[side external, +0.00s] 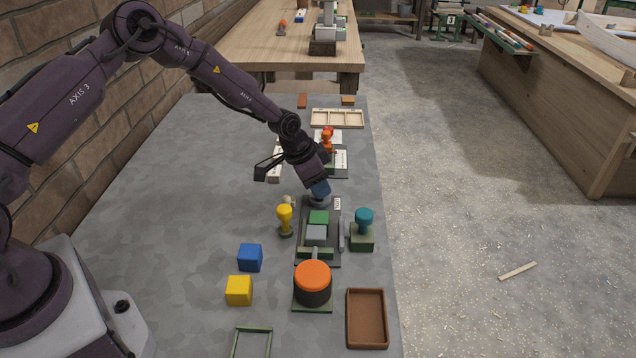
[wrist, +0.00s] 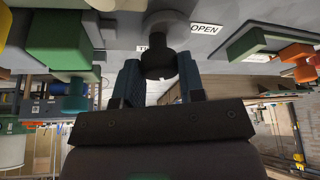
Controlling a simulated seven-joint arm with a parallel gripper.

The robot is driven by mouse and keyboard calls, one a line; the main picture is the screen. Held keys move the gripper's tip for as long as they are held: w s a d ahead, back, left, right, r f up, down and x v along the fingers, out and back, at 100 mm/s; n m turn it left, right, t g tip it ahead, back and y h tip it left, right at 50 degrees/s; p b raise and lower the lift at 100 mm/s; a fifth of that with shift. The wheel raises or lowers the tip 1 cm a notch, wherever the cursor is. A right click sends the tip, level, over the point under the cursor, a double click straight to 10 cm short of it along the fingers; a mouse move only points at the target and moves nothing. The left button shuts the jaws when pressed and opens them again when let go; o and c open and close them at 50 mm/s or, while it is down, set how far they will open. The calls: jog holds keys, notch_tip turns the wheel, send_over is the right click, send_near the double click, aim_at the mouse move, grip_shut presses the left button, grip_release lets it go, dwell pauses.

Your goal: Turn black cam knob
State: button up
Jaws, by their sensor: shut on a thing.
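The black cam knob (wrist: 160,58) shows in the wrist view as a dark round stem with a wider foot, close beside a white label reading OPEN (wrist: 205,28). My gripper (wrist: 158,70) is shut on it, with one blue finger on either side. In the side external view my gripper (side external: 320,188) points down at the far end of a dark fixture plate (side external: 334,228), and its fingers hide most of the knob. A green block (side external: 319,217) and a grey block (side external: 316,233) sit on that plate. The knob's turn angle cannot be told.
A yellow knob (side external: 285,217) stands left of the fixture and a teal knob (side external: 363,218) right of it. An orange-topped black knob (side external: 313,280) stands in front. Blue (side external: 250,257) and yellow (side external: 239,291) cubes and a brown tray (side external: 367,318) lie nearer. The table's left side is clear.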

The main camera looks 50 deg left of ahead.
jog(key=shift+a+m+g+h, duration=0.1)
jog(key=shift+m+g+h, duration=0.45)
jog(key=shift+m, duration=1.35)
jog(key=o, duration=0.9)
jog(key=v, duration=1.3)
jog(key=shift+a+f, duration=0.1)
